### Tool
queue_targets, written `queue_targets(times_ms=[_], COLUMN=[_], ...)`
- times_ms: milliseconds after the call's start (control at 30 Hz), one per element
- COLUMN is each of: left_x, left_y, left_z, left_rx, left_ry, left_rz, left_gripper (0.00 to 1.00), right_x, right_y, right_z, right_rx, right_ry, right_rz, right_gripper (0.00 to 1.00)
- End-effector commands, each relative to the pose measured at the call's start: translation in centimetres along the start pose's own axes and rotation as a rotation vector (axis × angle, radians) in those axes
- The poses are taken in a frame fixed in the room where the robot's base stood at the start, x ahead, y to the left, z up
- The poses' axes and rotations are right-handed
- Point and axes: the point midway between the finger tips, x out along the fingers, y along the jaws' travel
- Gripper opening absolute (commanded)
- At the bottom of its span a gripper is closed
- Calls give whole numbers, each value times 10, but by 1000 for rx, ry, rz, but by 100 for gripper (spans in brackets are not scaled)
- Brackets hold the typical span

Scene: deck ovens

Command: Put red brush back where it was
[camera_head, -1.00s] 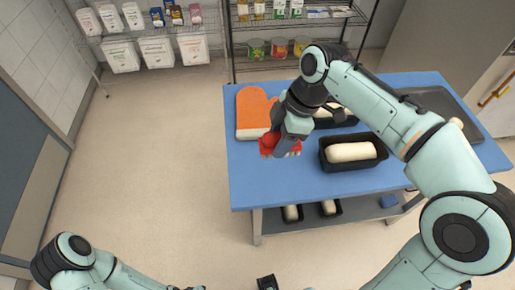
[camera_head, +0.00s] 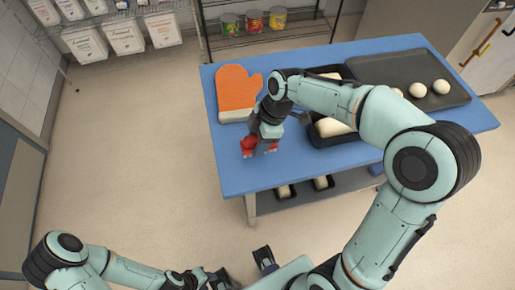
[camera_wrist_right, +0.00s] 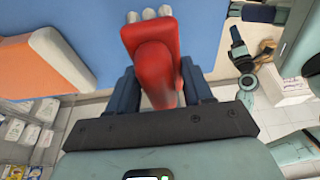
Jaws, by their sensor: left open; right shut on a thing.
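My right gripper (camera_head: 261,147) is shut on the red brush (camera_head: 248,146), above the left part of the blue table. In the right wrist view the brush (camera_wrist_right: 153,60) sits between the two dark fingers, its pale bristle tips (camera_wrist_right: 150,15) pointing away from me over the blue top. I cannot tell whether the brush touches the table. My left gripper (camera_head: 243,269) is open and empty, low in the head view, in front of the table.
On the blue table (camera_head: 330,170) lie an orange oven mitt (camera_head: 238,88), black loaf tins (camera_head: 333,128) with dough, and a dark tray (camera_head: 408,70) with dough balls (camera_head: 441,87). The table's front left is clear. Tins stand on the lower shelf.

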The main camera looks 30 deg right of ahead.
Motion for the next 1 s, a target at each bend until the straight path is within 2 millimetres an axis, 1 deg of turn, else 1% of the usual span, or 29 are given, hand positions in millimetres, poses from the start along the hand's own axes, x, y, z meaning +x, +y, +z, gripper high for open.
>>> queue_targets(times_ms=[133, 300, 400, 667, 767, 800, 867, 900, 1000], left_x=[2, 5, 5, 5, 8, 8, 8, 8, 7], left_y=[0, -2, -2, -2, -3, -3, -3, -3, -3], left_z=[0, 0, 1, 1, 1, 1, 1, 1, 1], left_rx=[0, 0, -1, 0, -1, -1, -1, -1, -1], left_ry=[0, -1, -2, -2, -3, -3, -3, -3, -3], left_rz=[0, 0, -1, -1, -1, -1, -1, -1, -1], left_gripper=[41, 41, 41, 41, 41, 41, 41, 41, 41], right_x=[12, 37, 45, 46, 48, 49, 48, 48, 48], right_y=[0, -1, 0, 0, 0, 0, 0, 0, 0], right_z=[4, 12, 14, 14, 15, 16, 15, 15, 15], right_rx=[1, 1, 0, 0, 0, 0, 0, 0, 0], right_ry=[0, 0, 0, 1, 1, 0, 0, 0, 0], right_rz=[-1, -3, -1, 2, 1, 1, 1, 1, 1], right_gripper=[26, 26, 26, 26, 26, 54, 73, 76, 76])
